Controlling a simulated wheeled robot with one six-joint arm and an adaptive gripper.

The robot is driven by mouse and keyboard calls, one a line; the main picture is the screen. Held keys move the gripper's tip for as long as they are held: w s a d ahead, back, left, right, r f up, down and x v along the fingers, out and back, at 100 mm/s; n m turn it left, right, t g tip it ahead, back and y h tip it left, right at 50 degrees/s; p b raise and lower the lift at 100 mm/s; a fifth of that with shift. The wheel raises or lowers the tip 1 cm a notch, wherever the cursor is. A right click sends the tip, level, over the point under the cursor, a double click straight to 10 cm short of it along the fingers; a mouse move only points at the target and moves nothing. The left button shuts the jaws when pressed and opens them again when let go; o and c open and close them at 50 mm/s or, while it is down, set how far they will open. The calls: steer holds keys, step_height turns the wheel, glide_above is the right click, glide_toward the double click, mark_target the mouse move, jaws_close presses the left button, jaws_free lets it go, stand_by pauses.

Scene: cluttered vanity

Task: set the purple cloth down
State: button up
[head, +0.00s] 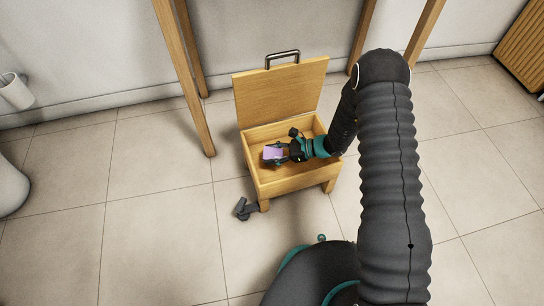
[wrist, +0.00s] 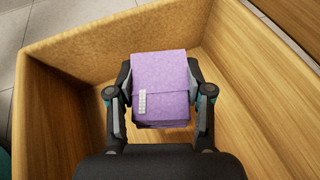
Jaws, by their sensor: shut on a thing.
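The purple cloth (wrist: 160,75) is folded into a small block with a pale tag on its near part. My gripper (wrist: 160,104) is shut on it, one finger on each side. In the head view, the cloth (head: 273,153) and my gripper (head: 276,152) are inside the open wooden box (head: 290,184). The wrist view shows the box walls (wrist: 75,52) around the cloth. I cannot tell whether the cloth touches the box floor, as my gripper hides its underside.
The box lid (head: 283,90) stands open at the back, with a dark handle on top. Wooden legs (head: 185,80) stand behind the box. A dark grey object (head: 244,209) lies on the tiles by its front left leg.

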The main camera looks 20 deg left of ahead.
steer(key=shift+f, duration=0.75)
steer(key=shift+f, duration=0.1)
steer(key=shift+f+b, duration=0.35)
steer(key=shift+b, duration=0.1)
steer(key=shift+f, duration=0.2)
steer(key=o, duration=1)
